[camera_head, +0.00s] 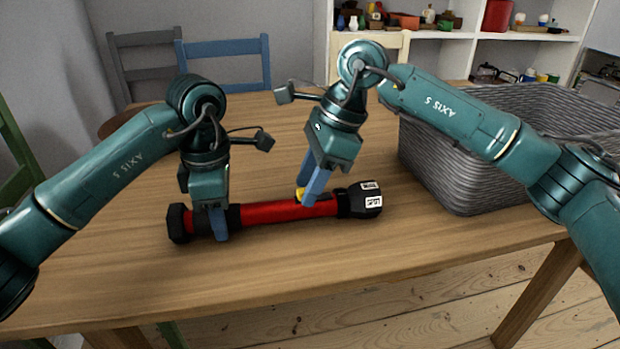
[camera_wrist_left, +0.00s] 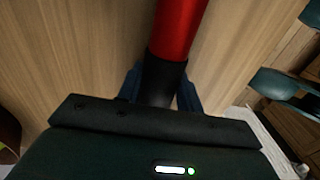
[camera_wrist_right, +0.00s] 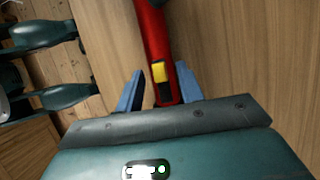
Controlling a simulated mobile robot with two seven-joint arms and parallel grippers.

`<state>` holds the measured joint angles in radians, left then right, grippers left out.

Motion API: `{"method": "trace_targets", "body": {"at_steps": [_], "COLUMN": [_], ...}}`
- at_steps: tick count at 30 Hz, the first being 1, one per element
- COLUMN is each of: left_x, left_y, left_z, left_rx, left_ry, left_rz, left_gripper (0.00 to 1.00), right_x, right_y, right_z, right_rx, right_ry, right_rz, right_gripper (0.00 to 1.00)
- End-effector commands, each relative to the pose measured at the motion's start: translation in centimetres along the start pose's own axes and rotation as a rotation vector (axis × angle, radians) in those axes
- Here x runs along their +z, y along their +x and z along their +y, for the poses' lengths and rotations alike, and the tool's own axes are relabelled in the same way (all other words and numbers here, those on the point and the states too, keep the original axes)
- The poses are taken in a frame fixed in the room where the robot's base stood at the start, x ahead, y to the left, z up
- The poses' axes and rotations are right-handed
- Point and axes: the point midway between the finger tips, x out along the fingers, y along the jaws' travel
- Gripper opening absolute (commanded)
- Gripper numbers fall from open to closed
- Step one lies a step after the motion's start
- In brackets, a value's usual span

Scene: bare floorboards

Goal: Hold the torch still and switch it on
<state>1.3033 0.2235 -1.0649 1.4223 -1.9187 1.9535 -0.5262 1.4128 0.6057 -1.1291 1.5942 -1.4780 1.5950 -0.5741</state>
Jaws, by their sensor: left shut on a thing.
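The torch lies on the wooden table, with a red barrel (camera_head: 265,212), black end parts and a labelled black head (camera_head: 362,199) at the right. My left gripper (camera_head: 217,228) is shut around its black section near the left end; the red barrel also shows ahead of the fingers in the left wrist view (camera_wrist_left: 181,25). A yellow switch (camera_wrist_right: 159,72) sits in a black slot on the barrel. My right gripper (camera_head: 308,197) is open, its blue fingers on either side of the barrel by the switch. In the head view these fingers partly hide the switch.
A grey woven basket (camera_head: 480,165) stands on the table at the right, close behind the torch head. The table (camera_head: 300,285) is clear in front of the torch. Chairs (camera_head: 225,48) and a white shelf (camera_head: 460,45) with small objects stand behind.

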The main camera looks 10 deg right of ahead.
Motion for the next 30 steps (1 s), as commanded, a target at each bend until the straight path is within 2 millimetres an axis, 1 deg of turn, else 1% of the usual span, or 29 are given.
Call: {"method": "trace_targets", "body": {"at_steps": [5,18,19,30], "left_x": [0.01,0.01,0.01,0.01], "left_y": [0.01,0.0,0.0,0.0], "left_z": [0.0,0.0,0.0,0.0], "left_rx": [0.0,0.0,0.0,0.0], "left_ry": [0.0,0.0,0.0,0.0], "left_rz": [0.0,0.0,0.0,0.0], "left_gripper": [0.06,0.06,0.06,0.06], "right_x": [0.01,0.0,0.0,-0.07], "right_y": [0.01,-0.03,-0.03,-0.08], "right_z": [0.01,0.0,0.0,-0.01], "right_rx": [0.0,0.001,0.001,0.0], "right_ry": [0.0,0.0,0.0,0.001], "right_rz": [0.0,0.0,0.0,0.0], "right_gripper": [0.37,0.01,0.0,0.0]}}
